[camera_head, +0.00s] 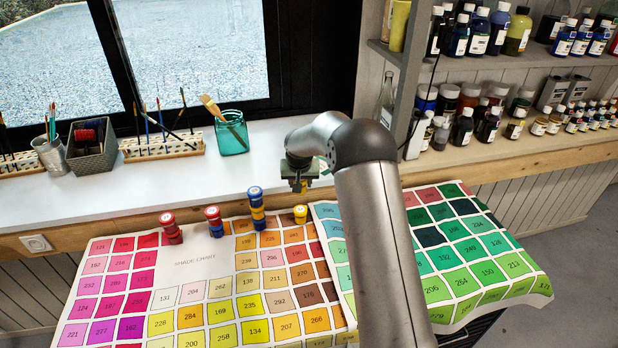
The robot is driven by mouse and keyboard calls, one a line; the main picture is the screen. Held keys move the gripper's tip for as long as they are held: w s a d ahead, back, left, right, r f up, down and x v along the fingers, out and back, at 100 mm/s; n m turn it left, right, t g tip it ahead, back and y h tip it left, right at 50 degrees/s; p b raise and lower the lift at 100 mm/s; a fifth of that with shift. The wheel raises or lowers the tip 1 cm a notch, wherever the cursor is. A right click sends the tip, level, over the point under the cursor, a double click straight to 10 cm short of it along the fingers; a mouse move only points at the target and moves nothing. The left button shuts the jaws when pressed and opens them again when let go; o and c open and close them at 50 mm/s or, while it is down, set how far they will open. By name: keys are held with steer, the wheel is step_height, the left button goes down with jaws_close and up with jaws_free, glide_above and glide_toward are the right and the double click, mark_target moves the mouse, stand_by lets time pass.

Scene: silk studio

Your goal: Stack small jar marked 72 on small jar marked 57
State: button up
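My gripper (301,187) points down in the middle of the view, above a small yellow jar (300,215) that stands on the chart's back edge. A bit of yellow shows at the fingertips; I cannot tell whether it is a held jar. To the left, a stack has a blue jar (255,193) on top, with yellow and blue below. Further left, a red jar (212,213) sits on a blue jar (215,228). At the far left, a red jar (167,218) sits on another red jar (173,236). The numbers 72 and 57 cannot be read on any jar.
A shade chart (195,263) with numbered colour squares covers the front of the table. On the white sill behind stand a teal glass (232,136) with a brush, a brush rack (160,147), and a grey basket (91,149). Shelves with several bottles (481,30) are at the right.

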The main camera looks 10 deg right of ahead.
mark_target(300, 208)
steer(key=shift+a+f, duration=0.15)
steer(key=shift+f, duration=0.35)
steer(key=shift+f+b, duration=1.1)
steer(key=shift+f, duration=1.75)
steer(key=shift+f+b, duration=0.6)
steer(key=o, duration=1.1)
steer(key=b+v, duration=0.3)
steer(key=v, duration=1.4)
steer(key=s+g, duration=0.1)
steer(key=s, duration=1.2)
steer(key=s+n+g, duration=0.1)
steer(key=s, duration=1.3)
steer(key=s+f+n+g, duration=0.1)
steer(key=s+g, duration=0.1)
steer(key=s, duration=1.2)
steer(key=shift+s+d+y, duration=0.2)
steer(key=shift+d+y, duration=0.05)
steer(key=shift+y, duration=0.15)
